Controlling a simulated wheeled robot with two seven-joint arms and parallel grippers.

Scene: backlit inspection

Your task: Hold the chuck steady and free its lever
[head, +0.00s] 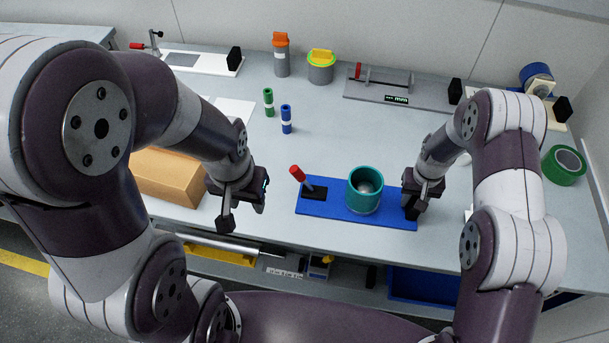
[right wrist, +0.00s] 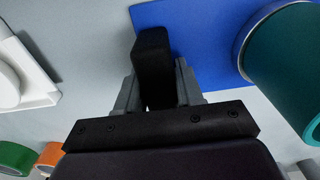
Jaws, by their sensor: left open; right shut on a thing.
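The chuck is a flat blue base (head: 338,214) with an upright teal cup (head: 365,190) near its right end. Its lever (head: 298,174) has a red knob, leans to the upper left and rises from a black block on the base's left part. My right gripper (head: 411,206) is shut on the base's right edge. In the right wrist view a black finger (right wrist: 154,52) overlaps the blue base; the other finger is hidden. My left gripper (head: 241,211) is open and empty, left of the base and apart from the lever.
A tan box (head: 166,178) lies beside my left forearm. A green vial (head: 268,102) and a blue vial (head: 286,119) stand behind the lever. A green tape roll (head: 564,166) is at the right. Canisters and fixtures line the back; the table middle is clear.

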